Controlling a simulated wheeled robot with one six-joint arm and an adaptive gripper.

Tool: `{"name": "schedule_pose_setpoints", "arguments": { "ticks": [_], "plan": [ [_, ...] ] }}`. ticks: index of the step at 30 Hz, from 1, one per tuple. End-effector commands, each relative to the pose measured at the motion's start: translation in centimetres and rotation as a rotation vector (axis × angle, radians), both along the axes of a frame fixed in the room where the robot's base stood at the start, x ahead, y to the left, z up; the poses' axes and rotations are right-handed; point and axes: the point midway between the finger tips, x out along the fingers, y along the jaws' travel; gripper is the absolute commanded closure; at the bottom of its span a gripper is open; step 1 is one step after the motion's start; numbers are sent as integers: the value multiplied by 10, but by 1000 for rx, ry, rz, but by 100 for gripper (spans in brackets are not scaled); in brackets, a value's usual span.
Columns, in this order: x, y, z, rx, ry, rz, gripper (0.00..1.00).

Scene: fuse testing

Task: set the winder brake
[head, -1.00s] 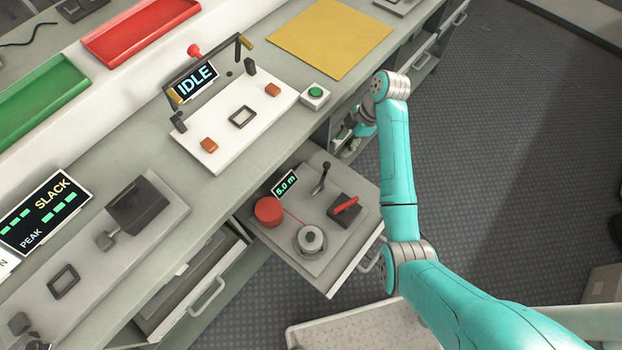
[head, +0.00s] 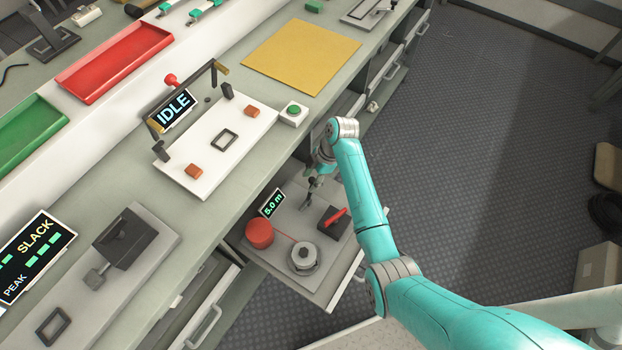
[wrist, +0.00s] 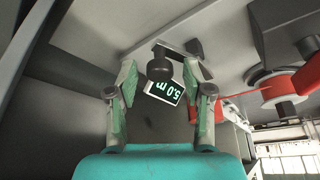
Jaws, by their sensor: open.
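The winder sits in the open drawer (head: 288,275). It has a red spool (head: 259,234), a grey reel (head: 304,257), a dark block (head: 329,222) with a red handle (head: 335,217), and a 5.0 m display (head: 272,203). A black-knobbed lever (wrist: 159,68) stands behind them, partly hidden by my gripper (head: 315,181) in the head view. In the wrist view, my gripper (wrist: 160,75) is open, and the knob appears between its fingertips, with visible gaps on both sides. I see no label telling which control is the brake.
The worktop above the drawer carries a white fixture (head: 215,150) with an IDLE display (head: 173,108), a green button (head: 294,112) and a yellow mat (head: 302,56). The worktop edge is close to my gripper. Open floor (head: 450,170) lies to the right.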

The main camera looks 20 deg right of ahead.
Motion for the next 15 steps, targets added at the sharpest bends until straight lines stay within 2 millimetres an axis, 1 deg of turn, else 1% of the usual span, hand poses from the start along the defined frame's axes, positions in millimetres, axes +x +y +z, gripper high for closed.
{"name": "schedule_pose_setpoints", "arguments": {
  "ticks": [3,10,11,12,14,15],
  "plan": [
    [0,2,-4,0,0,0,49],
    [0,2,-5,0,0,0,49],
    [0,2,-5,0,0,0,52],
    [0,2,-5,0,0,0,62],
    [0,2,-5,0,0,0,77],
    [0,2,-5,0,0,0,87]
  ]
}}
